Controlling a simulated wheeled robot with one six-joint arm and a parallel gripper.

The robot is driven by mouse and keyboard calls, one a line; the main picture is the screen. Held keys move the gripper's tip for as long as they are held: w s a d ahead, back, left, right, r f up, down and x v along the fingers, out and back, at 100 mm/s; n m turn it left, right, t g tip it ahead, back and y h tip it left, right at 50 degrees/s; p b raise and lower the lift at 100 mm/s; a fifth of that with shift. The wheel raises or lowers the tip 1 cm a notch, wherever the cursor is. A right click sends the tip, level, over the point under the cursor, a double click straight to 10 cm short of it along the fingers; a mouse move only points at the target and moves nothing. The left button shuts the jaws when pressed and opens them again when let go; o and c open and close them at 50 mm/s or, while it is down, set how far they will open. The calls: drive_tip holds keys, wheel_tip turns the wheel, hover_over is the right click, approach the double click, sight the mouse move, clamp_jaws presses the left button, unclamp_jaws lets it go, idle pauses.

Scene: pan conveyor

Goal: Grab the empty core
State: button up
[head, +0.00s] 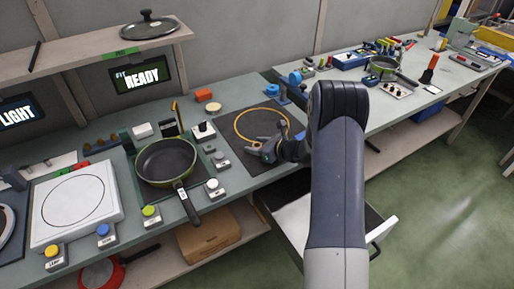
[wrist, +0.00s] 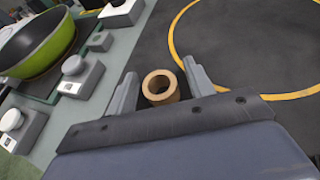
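The empty core (wrist: 160,87) is a short brown cardboard ring with a hollow middle. In the wrist view it sits between the two fingers of my gripper (wrist: 158,88), near the left edge of the dark mat (wrist: 235,50). The fingers stand on either side of it with small gaps showing, so the gripper looks open around it. In the head view my gripper (head: 266,153) is low over the mat, at the lower part of the yellow circle. I cannot make out the core in the head view.
A green pan (head: 166,160) stands left of the mat, with several small button boxes (head: 214,188) between. A blue tape dispenser (head: 291,82) stands at the mat's back right corner. An open drawer (head: 300,222) is below the bench. The mat inside the yellow circle is clear.

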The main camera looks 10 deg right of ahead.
drive_tip(key=c, duration=0.8)
